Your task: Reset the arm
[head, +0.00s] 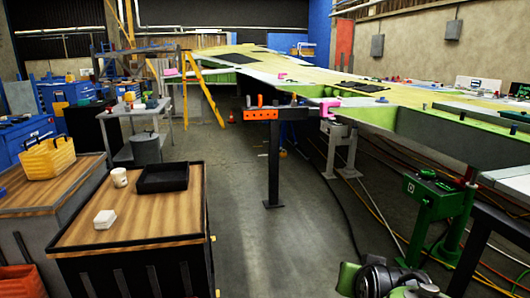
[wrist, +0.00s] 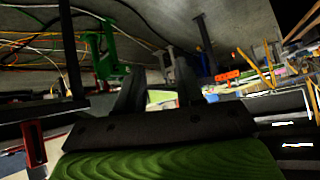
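My gripper (wrist: 159,78) shows in the wrist view with its two dark fingers apart and nothing between them. A green, ridged part of my own arm fills the bottom of that view. In the head view a green and black part of my arm (head: 385,282) shows at the bottom right edge. The gripper's fingers cannot be made out there. The wrist view is tilted, with grey floor across its top.
The long wing jig (head: 400,112) runs along the right, with a green stand (head: 432,212) beneath and cables on the floor. A wood-topped cabinet (head: 138,212) with a black tray (head: 163,178) stands left. The middle floor is clear.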

